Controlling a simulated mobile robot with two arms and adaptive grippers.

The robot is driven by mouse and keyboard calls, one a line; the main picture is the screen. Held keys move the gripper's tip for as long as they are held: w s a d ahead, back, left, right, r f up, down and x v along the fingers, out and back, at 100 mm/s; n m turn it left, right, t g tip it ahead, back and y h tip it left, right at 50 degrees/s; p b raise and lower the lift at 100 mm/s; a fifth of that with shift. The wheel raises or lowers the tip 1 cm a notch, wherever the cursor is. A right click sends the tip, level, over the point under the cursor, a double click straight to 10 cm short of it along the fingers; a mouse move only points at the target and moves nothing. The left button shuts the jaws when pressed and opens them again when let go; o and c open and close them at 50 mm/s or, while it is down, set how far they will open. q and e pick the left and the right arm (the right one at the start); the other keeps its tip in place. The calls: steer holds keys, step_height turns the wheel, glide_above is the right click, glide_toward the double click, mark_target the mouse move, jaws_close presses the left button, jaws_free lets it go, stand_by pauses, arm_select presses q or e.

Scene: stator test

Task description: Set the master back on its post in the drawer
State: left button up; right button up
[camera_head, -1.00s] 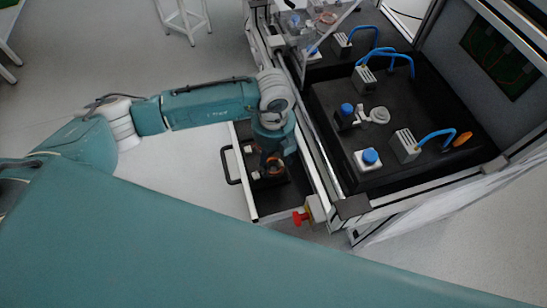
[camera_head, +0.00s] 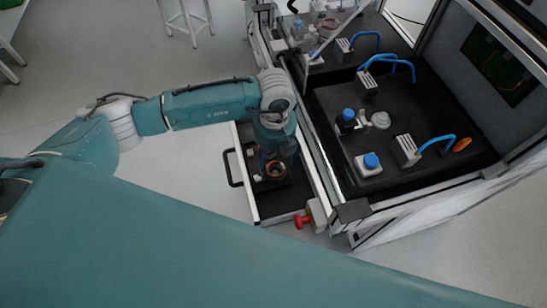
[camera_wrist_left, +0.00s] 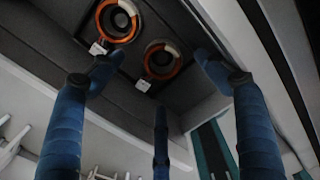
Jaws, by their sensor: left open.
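The drawer (camera_head: 238,150) is pulled out from the bench front, with a dark inside. The left wrist view shows two copper-wound rings with white tags: one at the upper left (camera_wrist_left: 103,30) and one near the middle (camera_wrist_left: 150,68). My left gripper's blue fingers (camera_wrist_left: 155,78) are spread and hold nothing. The right gripper is not in view.
The bench top right of the drawer carries a blue-capped white block (camera_head: 369,165), grey blocks with blue hoses (camera_head: 405,150) and a dark fixture (camera_head: 347,122). A red knob (camera_head: 300,221) sits by the drawer's front corner. A white stool (camera_head: 187,18) stands behind.

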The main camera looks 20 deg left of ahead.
arm_select(q)
steer(key=shift+w+d+r, duration=0.1)
steer(key=shift+d+r, duration=0.05)
steer(key=shift+d, duration=0.15)
steer(key=shift+r, duration=0.2)
step_height(320, 180, up, 11)
steer(key=shift+a+r, duration=0.15)
steer(key=shift+a, duration=0.05)
stand_by(0.6)
